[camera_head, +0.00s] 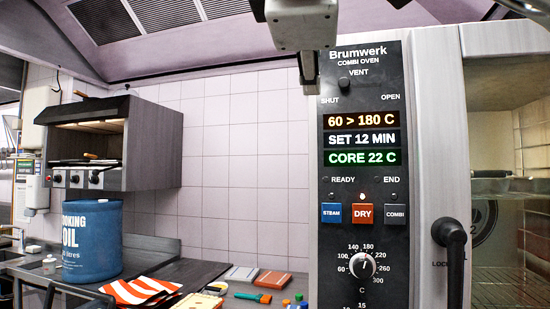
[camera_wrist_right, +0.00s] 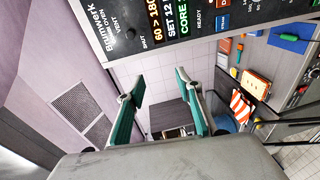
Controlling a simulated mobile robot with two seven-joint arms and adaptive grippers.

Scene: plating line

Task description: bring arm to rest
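My right gripper (camera_head: 309,82) hangs from the top of the head view, beside the upper left corner of the combi oven's black control panel (camera_head: 362,200). It is seen edge-on there, so its finger gap is hidden. In the right wrist view the right gripper (camera_wrist_right: 153,86) has its two green-padded fingers spread wide apart, with nothing between them. The tiled wall shows through the gap. My left gripper is in neither view.
The oven's door handle (camera_head: 451,240) sticks out right of the panel. A blue oil drum (camera_head: 91,240), striped cloth (camera_head: 140,291) and small items lie on the counter at lower left. A dark grill unit (camera_head: 150,150) hangs on the left wall. The tiled wall (camera_head: 235,160) between is bare.

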